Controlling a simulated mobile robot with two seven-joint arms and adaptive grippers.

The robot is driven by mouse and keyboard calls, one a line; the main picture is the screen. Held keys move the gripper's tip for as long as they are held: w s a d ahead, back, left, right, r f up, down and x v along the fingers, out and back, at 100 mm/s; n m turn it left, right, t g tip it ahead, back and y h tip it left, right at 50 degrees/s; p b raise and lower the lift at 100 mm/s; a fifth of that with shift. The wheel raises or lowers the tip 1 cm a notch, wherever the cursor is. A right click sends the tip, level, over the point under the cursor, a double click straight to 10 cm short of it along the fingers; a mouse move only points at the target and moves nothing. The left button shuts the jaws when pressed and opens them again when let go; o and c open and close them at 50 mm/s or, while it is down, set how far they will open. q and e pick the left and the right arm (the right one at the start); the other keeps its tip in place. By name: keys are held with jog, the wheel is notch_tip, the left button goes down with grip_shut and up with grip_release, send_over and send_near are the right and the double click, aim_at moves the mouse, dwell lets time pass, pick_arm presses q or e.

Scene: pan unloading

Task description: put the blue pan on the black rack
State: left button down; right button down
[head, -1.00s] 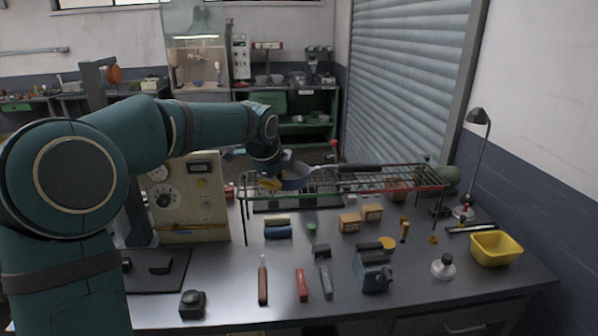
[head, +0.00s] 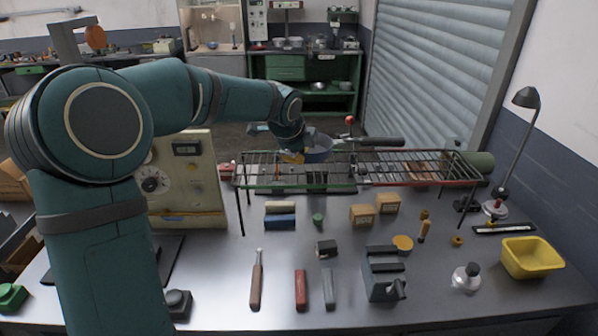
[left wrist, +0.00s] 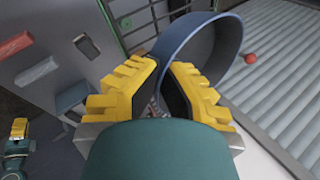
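The blue pan (head: 319,146) is at the back left edge of the black rack (head: 408,171), with its dark handle pointing right. I cannot tell whether it touches the wires. The rack is a wire grid on thin legs above the bench. My left gripper (head: 291,157) is at the pan's left side. In the left wrist view, its yellow fingers (left wrist: 165,75) close on the rim of the pan (left wrist: 205,40), whose round wall extends up and right. Part of the rim is hidden by the fingers. A yellow finger of my right gripper (left wrist: 19,128) shows at the lower left there.
A beige instrument box (head: 183,185) stands left of the rack. A yellow bin (head: 532,257) and a lamp (head: 527,98) are at the right.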

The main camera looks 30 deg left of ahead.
pick_arm(q)
notch_tip(320, 180, down, 6)
jog(key=shift+r+b, duration=0.1)
jog(key=shift+b, duration=0.35)
jog(key=c, duration=1.1)
grip_release()
jog(key=shift+c, duration=0.2)
jog(key=p+v, duration=0.1)
jog(key=v, duration=1.1)
